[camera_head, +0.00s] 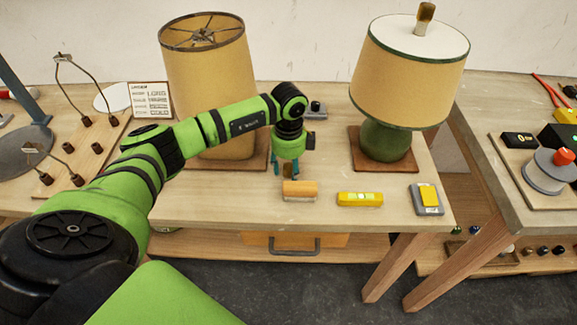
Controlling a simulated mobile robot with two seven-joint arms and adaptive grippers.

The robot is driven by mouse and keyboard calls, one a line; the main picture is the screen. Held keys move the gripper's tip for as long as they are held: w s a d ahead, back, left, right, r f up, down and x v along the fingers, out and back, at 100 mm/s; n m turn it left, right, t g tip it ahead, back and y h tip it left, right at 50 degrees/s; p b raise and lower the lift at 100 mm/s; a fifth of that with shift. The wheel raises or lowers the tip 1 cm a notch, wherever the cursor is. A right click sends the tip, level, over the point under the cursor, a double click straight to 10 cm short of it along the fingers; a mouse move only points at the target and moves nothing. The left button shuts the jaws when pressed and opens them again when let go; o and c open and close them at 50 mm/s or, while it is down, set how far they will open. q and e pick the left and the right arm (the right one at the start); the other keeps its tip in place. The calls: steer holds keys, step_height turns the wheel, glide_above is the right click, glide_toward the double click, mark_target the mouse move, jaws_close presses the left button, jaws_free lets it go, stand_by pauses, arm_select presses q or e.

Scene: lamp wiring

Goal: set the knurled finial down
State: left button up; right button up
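My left gripper (288,169) points straight down over the front middle of the table, just behind an orange-tan roller-like piece (300,188). A small brown piece (288,171), seemingly the knurled finial, shows between its teal fingertips, and the fingers look shut on it. Its knurling is too small to make out, and I cannot tell whether it touches the table. The tan lamp (205,75) at left has an open-topped shade with no finial on top. The green-based lamp (385,142) at right has a brown finial (425,15) on top. My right gripper is not in view.
A yellow level (360,199) and a grey pad with a yellow block (428,198) lie right of the gripper. A peg board (85,150) with brown pieces and wire harps is at left, beside a label card (151,100). Bare tabletop (230,208) lies front left.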

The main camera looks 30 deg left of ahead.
mark_target(289, 166)
arm_select(q)
steer(key=shift+r, duration=0.15)
steer(key=shift+r, duration=0.2)
step_height(289, 166, up, 12)
steer(key=b, duration=0.2)
steer(key=shift+f, duration=0.15)
